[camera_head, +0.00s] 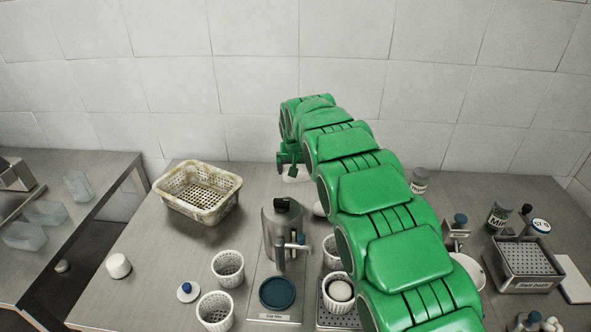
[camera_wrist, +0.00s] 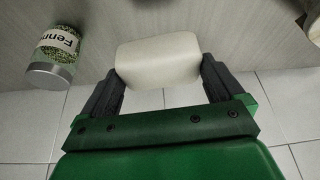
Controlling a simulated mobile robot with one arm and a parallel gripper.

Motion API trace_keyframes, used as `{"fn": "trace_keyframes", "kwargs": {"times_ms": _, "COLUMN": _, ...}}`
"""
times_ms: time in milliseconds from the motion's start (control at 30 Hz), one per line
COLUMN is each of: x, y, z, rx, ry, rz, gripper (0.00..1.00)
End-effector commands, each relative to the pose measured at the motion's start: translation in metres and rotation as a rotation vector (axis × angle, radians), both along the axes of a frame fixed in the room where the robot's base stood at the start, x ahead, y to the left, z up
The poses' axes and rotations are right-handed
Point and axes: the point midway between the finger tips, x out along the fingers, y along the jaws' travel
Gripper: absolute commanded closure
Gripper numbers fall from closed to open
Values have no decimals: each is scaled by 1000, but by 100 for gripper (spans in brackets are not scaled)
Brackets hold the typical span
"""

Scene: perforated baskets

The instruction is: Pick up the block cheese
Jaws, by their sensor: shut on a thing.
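The block cheese (camera_wrist: 158,56) is a pale, off-white block with rounded edges, seen in the wrist view between the two dark fingers. My gripper (camera_wrist: 161,73) is shut on it, with a finger against each side. In the head view my gripper (camera_head: 291,160) is at the back of the metal table, and only a small pale part of the cheese (camera_head: 296,177) shows below it. My green arm hides much of the area to the right. I cannot tell whether the block touches the table.
A jar labelled "Fenn..." (camera_wrist: 53,58) stands left of the block in the wrist view. A perforated basket (camera_head: 198,192) stands at the table's left. White perforated cups (camera_head: 228,268), a dispenser (camera_head: 283,232) and a metal box (camera_head: 526,265) stand nearer. The back wall is close.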

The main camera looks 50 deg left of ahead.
Motion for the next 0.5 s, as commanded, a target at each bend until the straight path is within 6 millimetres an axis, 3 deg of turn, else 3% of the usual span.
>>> {"fn": "trace_keyframes", "kwargs": {"times_ms": 133, "x": -7, "y": -11, "z": 19, "rx": 3, "ry": -3, "rz": 0, "gripper": 43}}
{"fn": "trace_keyframes", "kwargs": {"times_ms": 500, "x": -27, "y": -44, "z": 34, "rx": 1, "ry": -2, "rz": 0, "gripper": 43}}
